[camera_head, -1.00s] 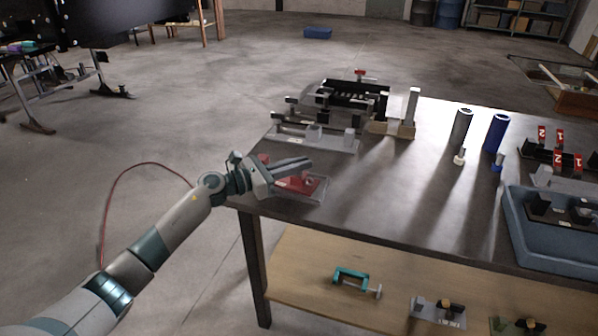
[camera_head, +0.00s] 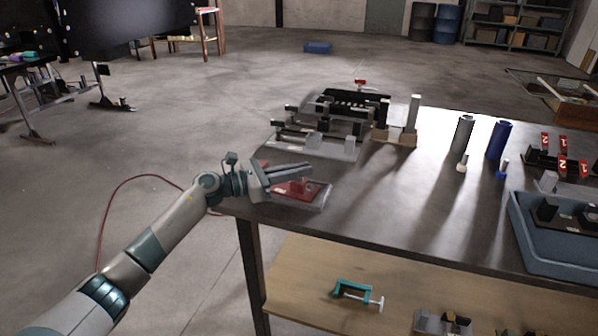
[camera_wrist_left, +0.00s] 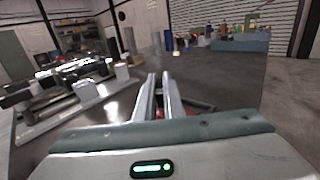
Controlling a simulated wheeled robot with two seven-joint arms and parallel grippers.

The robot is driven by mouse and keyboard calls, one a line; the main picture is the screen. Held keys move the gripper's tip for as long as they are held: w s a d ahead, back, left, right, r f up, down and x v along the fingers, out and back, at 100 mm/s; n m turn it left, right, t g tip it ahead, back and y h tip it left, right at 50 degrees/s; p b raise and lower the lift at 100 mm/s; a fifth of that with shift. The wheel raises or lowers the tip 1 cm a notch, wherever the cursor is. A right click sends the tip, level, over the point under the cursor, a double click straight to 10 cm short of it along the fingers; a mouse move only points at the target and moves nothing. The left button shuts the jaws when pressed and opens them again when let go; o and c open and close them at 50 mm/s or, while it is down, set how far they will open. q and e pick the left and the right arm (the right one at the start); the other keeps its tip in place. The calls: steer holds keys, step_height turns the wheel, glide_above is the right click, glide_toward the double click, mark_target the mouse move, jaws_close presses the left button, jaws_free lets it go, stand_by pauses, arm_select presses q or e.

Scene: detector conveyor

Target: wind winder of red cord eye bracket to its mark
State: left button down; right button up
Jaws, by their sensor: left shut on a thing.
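The red cord eye bracket (camera_head: 297,190) sits on a clear or grey base plate (camera_head: 317,202) at the near left corner of the table. My left gripper (camera_head: 305,172) reaches in from the left, over the bracket. Its two fingers are close together and shut on a small part, which I take to be the winder; the fingers hide it. In the left wrist view the gripper (camera_wrist_left: 159,98) shows from behind, with a little red of the bracket just past and between the fingers. The winder's mark cannot be made out. My right gripper is not in view.
A grey fixture (camera_head: 318,143) and a black roller device (camera_head: 350,104) stand behind the bracket. Grey (camera_head: 464,133) and blue (camera_head: 498,139) cylinders stand farther right. A blue tray (camera_head: 545,245) is at the right edge. The table's middle is clear.

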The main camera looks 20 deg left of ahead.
arm_select(q)
steer(key=c, duration=1.9)
jaws_free()
steer(key=shift+o, duration=0.2)
